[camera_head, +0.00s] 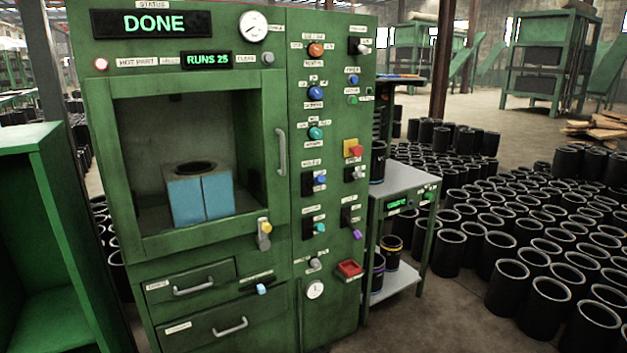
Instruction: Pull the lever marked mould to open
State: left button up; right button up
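A green machine (277,60) fills the left and middle of the head view, with a right-hand panel of knobs, buttons and levers. The small labels are too small to read, so I cannot tell which lever is marked mould. Candidates are a yellow-tipped lever (264,231) at the window's lower right, a dark lever with a purple tip (350,222), a blue-tipped handle (261,289) by the drawers, and blue-tipped and green-tipped switches on the panel. A blue block mould (186,201) with a round dark opening sits behind the window. Neither gripper is in view.
The display (152,24) reads DONE; another (207,60) reads RUNS 25. A grey side table (400,180) stands at the machine's right. Many black sleeves (510,284) cover the floor at right. A green cabinet (30,150) stands at left.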

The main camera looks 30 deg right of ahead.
aim_at(319, 179)
jog(key=i+l, duration=0.35)
jog(key=l, duration=0.2)
jog(key=i+l, duration=0.35)
jog(key=l, duration=0.2)
jog(key=i+l, duration=0.75)
jog(key=l, duration=0.3)
jog(key=z, duration=0.05)
